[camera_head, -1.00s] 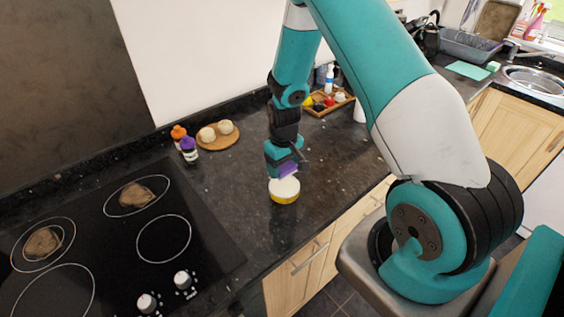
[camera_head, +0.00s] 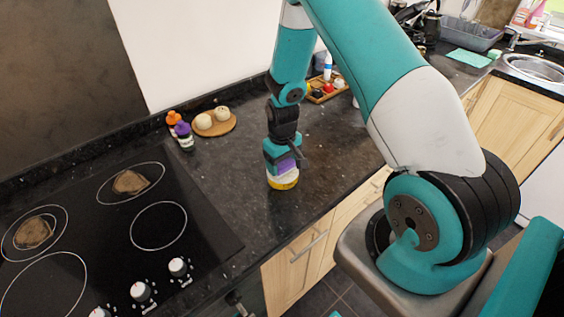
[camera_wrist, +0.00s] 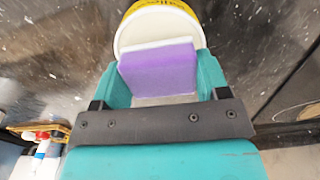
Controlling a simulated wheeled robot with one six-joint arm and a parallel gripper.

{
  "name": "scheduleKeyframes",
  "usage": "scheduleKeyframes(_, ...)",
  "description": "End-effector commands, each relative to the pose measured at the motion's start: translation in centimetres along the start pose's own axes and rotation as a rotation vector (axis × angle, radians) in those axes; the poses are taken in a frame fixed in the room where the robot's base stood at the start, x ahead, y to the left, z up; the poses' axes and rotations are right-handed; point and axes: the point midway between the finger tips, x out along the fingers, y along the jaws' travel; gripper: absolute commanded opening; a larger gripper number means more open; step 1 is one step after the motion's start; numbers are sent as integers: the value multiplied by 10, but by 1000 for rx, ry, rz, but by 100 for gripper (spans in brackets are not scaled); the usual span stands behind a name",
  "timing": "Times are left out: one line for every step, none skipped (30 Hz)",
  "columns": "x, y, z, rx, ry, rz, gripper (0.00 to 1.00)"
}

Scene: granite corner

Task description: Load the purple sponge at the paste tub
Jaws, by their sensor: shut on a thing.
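The purple sponge (camera_wrist: 158,68) is held between the two teal fingers of my gripper (camera_wrist: 160,84). It also shows as a purple patch in the head view (camera_head: 286,165). The paste tub (camera_wrist: 162,24) is round and white inside, with a yellow band, and lies under the sponge. In the head view the tub (camera_head: 284,183) stands on the dark worktop, directly below my gripper (camera_head: 283,163). The sponge's lower end is at or inside the tub's mouth; whether it touches the paste I cannot tell.
A hob (camera_head: 100,235) with brown-stained rings is at the left. Two small bottles (camera_head: 181,131) and a round wooden board (camera_head: 216,125) with two pale balls stand near the wall. A wooden tray (camera_head: 327,92) is behind my gripper. The worktop's front edge is close to the tub.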

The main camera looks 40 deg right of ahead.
Motion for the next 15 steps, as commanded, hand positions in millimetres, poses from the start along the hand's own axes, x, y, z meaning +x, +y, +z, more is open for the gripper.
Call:
scheduleKeyframes(0,0,0,0,0,0,49)
scheduleKeyframes(0,0,0,0,0,0,49)
scheduleKeyframes(0,0,0,0,0,0,49)
scheduleKeyframes(0,0,0,0,0,0,49)
scheduleKeyframes(0,0,0,0,0,0,49)
scheduleKeyframes(0,0,0,0,0,0,49)
scheduleKeyframes(0,0,0,0,0,0,49)
scheduleKeyframes(1,0,0,0,0,0,49)
scheduleKeyframes(1,0,0,0,0,0,49)
scheduleKeyframes(1,0,0,0,0,0,49)
scheduleKeyframes(2,0,0,0,0,0,49)
scheduleKeyframes(2,0,0,0,0,0,49)
scheduleKeyframes(3,0,0,0,0,0,49)
scheduleKeyframes(3,0,0,0,0,0,49)
scheduleKeyframes(4,0,0,0,0,0,49)
